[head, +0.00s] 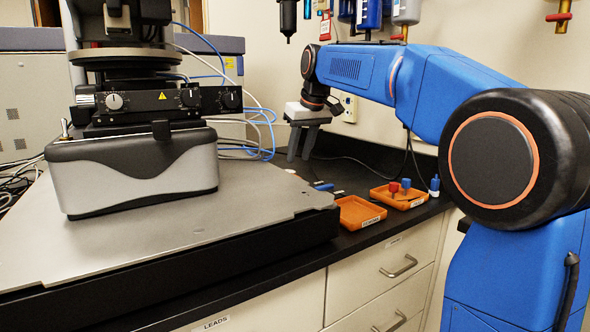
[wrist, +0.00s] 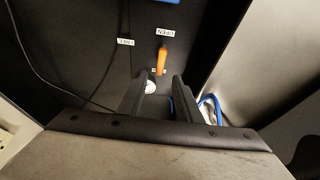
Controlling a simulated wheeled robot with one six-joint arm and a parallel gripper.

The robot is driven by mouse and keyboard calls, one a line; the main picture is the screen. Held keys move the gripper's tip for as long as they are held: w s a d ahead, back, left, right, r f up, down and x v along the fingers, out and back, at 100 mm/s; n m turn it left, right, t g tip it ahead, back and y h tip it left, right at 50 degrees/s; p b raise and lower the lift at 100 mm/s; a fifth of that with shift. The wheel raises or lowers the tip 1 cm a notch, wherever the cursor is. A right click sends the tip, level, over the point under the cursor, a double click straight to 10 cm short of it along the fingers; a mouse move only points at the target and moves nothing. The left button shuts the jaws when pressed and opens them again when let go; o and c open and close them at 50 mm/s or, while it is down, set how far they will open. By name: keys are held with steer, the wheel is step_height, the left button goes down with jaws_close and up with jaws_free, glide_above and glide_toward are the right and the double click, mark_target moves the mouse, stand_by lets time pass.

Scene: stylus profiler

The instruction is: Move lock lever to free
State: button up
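An orange lever (wrist: 161,60) shows in the wrist view, just beyond my fingertips, on a dark surface. One white label (wrist: 165,32) sits at its far end, with print I cannot read surely. Another label (wrist: 125,41), seemingly reading FREE, lies to its left. The lever points toward the first label. My gripper (wrist: 157,84) is open and empty, its two dark fingers apart with the lever beyond the gap. In the head view my gripper (head: 299,150) hangs fingers down above the black bench, right of the instrument. I cannot make out the lever there.
The profiler (head: 130,170) stands on a grey plate (head: 215,225) at the left. Orange trays (head: 358,213) (head: 398,197) lie on the bench at the right, the farther one with red and blue pieces. Blue cables (wrist: 209,103) run beside my right finger.

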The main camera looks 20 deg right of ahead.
steer(key=shift+x, duration=3.15)
steer(key=shift+c, duration=0.7)
jaws_close()
